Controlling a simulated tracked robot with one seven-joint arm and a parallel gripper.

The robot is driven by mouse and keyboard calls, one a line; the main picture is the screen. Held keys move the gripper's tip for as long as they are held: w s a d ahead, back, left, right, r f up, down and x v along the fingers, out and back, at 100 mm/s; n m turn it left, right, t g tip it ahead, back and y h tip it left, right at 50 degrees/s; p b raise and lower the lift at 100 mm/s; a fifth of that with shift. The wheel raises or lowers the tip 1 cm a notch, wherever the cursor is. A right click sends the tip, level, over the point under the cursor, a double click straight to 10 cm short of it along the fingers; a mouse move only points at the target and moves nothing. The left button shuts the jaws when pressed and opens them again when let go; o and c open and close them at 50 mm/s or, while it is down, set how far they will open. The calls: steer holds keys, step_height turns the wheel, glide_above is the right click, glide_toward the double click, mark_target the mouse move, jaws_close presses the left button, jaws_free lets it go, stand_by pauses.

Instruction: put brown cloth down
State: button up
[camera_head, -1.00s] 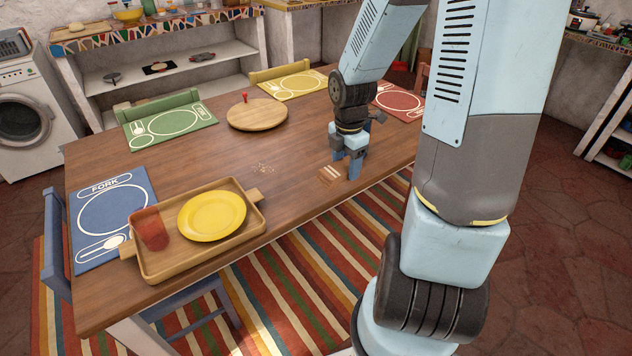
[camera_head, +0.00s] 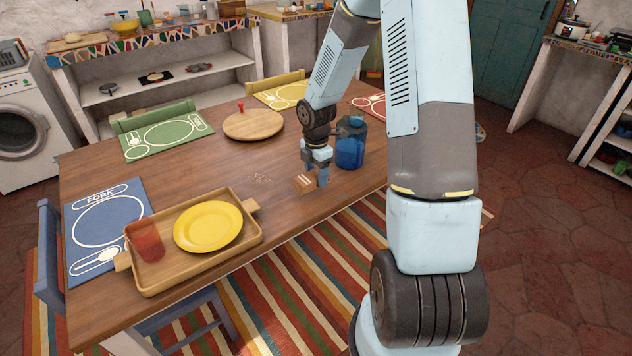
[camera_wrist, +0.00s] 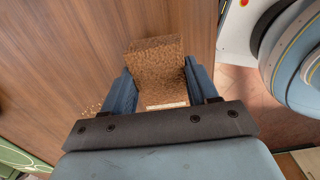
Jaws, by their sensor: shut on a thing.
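The brown cloth (camera_head: 303,184) is a small folded piece with pale stripes. It is at my gripper (camera_head: 317,176), over the wooden table near its front edge. In the wrist view the brown cloth (camera_wrist: 156,70) sits between the two blue fingers of my gripper (camera_wrist: 160,88), which are shut on it. I cannot tell whether its underside touches the tabletop.
A blue jug (camera_head: 350,145) stands just right of my gripper. Crumbs (camera_head: 261,178) lie to the left on the table (camera_head: 225,160). A wooden tray (camera_head: 163,285) holds a yellow plate (camera_head: 209,226) and a red cup (camera_head: 145,241). A round board (camera_head: 253,125) lies farther back.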

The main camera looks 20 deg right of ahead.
mark_target(315, 181)
steer(key=shift+w+a+f, duration=0.1)
steer(key=shift+w+f, duration=0.35)
steer(key=shift+f, duration=0.05)
steer(key=shift+w+f, duration=0.1)
steer(key=shift+f, duration=1.55)
steer(key=o, duration=1.3)
